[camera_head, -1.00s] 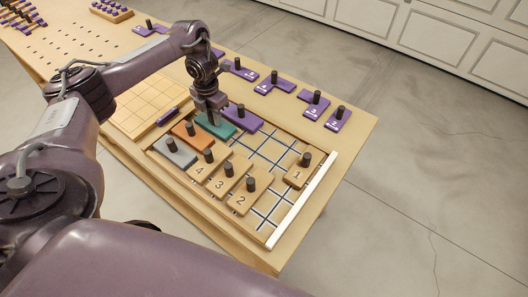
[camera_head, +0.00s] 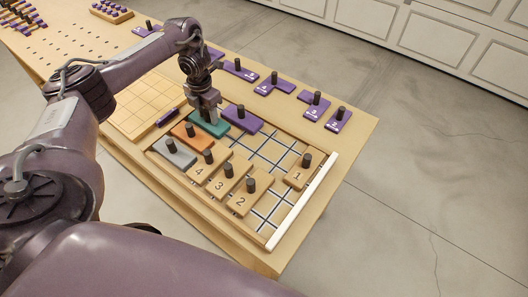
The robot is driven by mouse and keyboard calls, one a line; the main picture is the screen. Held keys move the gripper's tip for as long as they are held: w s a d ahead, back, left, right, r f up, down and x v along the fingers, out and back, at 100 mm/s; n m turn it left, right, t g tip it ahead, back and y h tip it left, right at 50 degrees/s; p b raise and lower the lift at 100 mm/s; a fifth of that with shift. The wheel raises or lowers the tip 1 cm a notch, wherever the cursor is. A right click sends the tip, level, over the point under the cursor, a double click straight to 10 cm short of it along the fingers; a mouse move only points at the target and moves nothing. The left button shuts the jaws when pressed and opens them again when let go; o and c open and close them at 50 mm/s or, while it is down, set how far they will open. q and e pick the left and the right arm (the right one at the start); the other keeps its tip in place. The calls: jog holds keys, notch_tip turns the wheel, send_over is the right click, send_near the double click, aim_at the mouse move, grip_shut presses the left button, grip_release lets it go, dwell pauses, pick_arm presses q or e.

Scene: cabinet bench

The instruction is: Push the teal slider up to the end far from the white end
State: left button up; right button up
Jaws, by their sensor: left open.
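The teal slider (camera_head: 211,128) lies in the sliding tray, in the lane between the orange slider (camera_head: 191,138) and the purple slider (camera_head: 241,119). It is near the tray's left end, opposite the white end (camera_head: 301,203). My left gripper (camera_head: 206,117) is open and low over the teal slider, with its fingers at the slider's knob. The knob is hidden behind the fingers, so I cannot tell whether they touch it. My right gripper is not in view.
A grey slider (camera_head: 174,155) and wooden sliders numbered 4 (camera_head: 201,172), 3 (camera_head: 222,185), 2 (camera_head: 243,201) and 1 (camera_head: 297,175) share the tray. Loose purple pieces (camera_head: 313,105) line the bench's far side. A gridded board (camera_head: 140,107) lies left of the tray. Gridded cells mid-tray are clear.

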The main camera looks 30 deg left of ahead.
pick_arm(q)
jog(key=shift+r, duration=0.15)
jog(key=shift+r+p, duration=3.65)
jog(key=shift+p, duration=0.05)
